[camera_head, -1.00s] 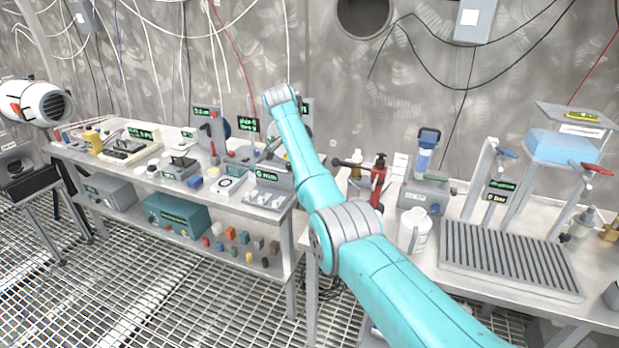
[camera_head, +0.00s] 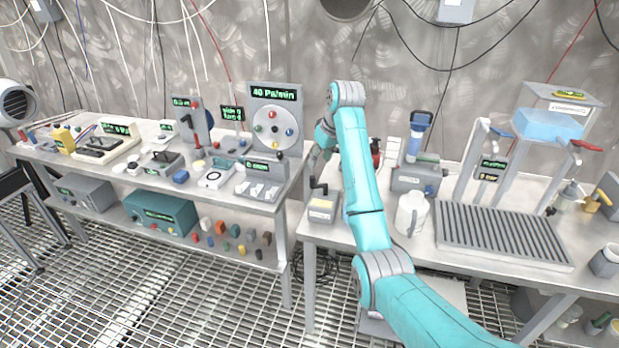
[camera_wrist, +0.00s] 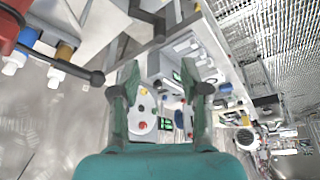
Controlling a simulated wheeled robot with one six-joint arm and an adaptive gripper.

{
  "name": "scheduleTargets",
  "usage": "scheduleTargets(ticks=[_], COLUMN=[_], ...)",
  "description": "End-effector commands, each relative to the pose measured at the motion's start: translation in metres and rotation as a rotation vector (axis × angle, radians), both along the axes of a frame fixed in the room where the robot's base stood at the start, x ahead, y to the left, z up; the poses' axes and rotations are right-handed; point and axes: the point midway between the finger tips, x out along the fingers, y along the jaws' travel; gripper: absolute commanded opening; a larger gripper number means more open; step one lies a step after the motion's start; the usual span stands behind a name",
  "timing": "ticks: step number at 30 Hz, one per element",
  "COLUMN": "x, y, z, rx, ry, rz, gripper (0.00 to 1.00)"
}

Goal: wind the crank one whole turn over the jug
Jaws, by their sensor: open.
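A white jug (camera_head: 411,213) with a handle stands upright on the right bench. Left of it, beyond my arm, a small pale box (camera_head: 322,208) carries a dark crank-like handle (camera_head: 318,188). A red device (camera_head: 376,152) behind my arm is mostly hidden. In the wrist view a red body (camera_wrist: 10,32) shows at upper left, with a dark knobbed rod (camera_wrist: 85,74) reaching towards my fingers. I cannot tell which handle is the task's crank.
The left bench holds a dial panel (camera_head: 272,118) and several instruments. A gap separates the benches.

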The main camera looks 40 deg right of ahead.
Motion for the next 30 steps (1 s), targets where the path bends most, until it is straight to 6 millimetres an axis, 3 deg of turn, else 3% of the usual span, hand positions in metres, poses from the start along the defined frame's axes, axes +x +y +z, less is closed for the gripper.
scheduleTargets(ticks=[18, 30], x=[0.035, 0.040], y=[0.001, 0.000], z=[-0.086, -0.096], rx=[0.001, 0.000], ry=[0.005, 0.003], rz=[-0.002, -0.003], gripper=[0.46, 0.46])
